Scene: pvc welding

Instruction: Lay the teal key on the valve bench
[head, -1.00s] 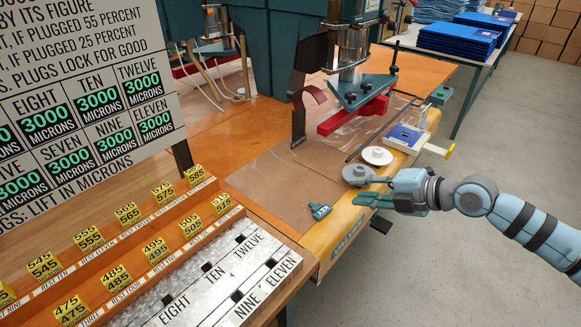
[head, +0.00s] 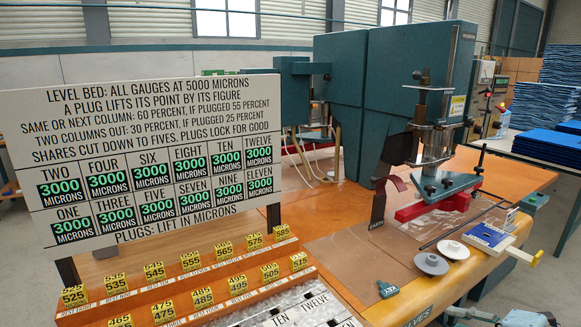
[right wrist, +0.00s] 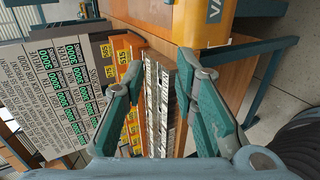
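The teal key (head: 387,289) lies flat on the valve bench (head: 455,285), near its rounded front edge and left of the grey disc. In the head view only part of the right gripper and arm shows at the bottom right edge. My left gripper is in neither view.
A grey disc (head: 431,264) and a white disc (head: 451,250) sit right of the key. The welding press (head: 435,150) stands behind. A plug rack (head: 190,290) and sign (head: 150,150) occupy the left.

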